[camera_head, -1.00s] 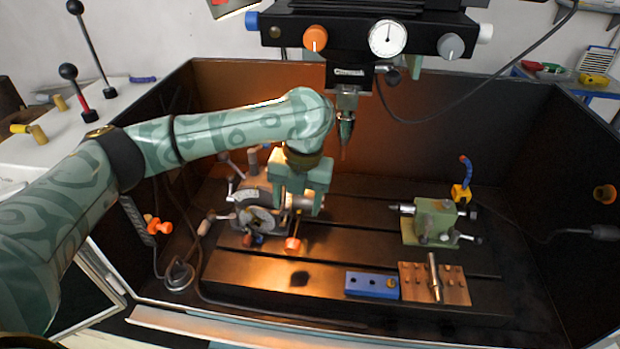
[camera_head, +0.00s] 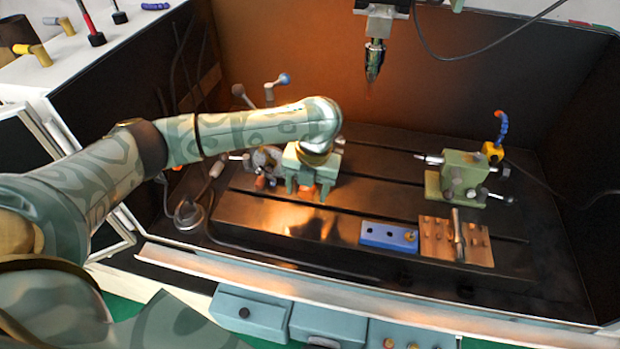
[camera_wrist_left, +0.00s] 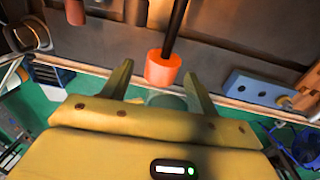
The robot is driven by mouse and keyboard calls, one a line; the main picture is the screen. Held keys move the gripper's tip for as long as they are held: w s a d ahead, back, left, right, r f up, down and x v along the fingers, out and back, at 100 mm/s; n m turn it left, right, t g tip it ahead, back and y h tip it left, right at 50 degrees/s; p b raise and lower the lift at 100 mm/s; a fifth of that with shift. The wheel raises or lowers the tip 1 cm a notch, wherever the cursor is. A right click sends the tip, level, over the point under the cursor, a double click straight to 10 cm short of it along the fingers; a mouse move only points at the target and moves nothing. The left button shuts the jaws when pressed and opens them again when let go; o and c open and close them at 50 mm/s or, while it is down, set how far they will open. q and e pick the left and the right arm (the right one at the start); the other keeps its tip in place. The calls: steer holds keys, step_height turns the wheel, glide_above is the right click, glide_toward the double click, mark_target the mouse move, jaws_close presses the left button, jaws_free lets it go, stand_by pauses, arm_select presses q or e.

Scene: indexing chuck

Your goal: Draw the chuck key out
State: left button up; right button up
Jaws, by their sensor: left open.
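My left gripper (camera_head: 307,190) is open, pointing down in front of the chuck. An orange cylindrical end (camera_head: 309,188), which looks like the chuck key's handle, shows between its fingers. In the left wrist view the orange end (camera_wrist_left: 163,68) sits on a dark rod, just ahead of the gap between the left gripper's fingertips (camera_wrist_left: 160,76). I cannot tell whether a finger touches it. The chuck and its indexing head (camera_head: 266,159) stand on the dark slotted table, partly hidden behind my gripper. Where the rod meets the chuck is hidden. My right gripper is not in view.
A green tailstock (camera_head: 460,178) stands at the right of the table (camera_head: 385,180). A blue block (camera_head: 389,236) and a copper-coloured plate with a pin (camera_head: 439,241) lie at the front right. A spindle (camera_head: 375,60) hangs above. The table middle is clear.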

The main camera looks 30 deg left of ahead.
arm_select(q)
steer(key=shift+f, duration=0.1)
steer(key=shift+c, duration=0.6)
jaws_close()
steer(key=shift+r+g+p, duration=0.45)
steer(key=shift+g+p, duration=0.25)
steer(key=shift+p, duration=0.5)
steer(key=shift+s, duration=0.1)
steer(key=shift+s+d+p, duration=0.25)
steer(key=shift+s+p, duration=1.05)
steer(key=shift+p, duration=0.15)
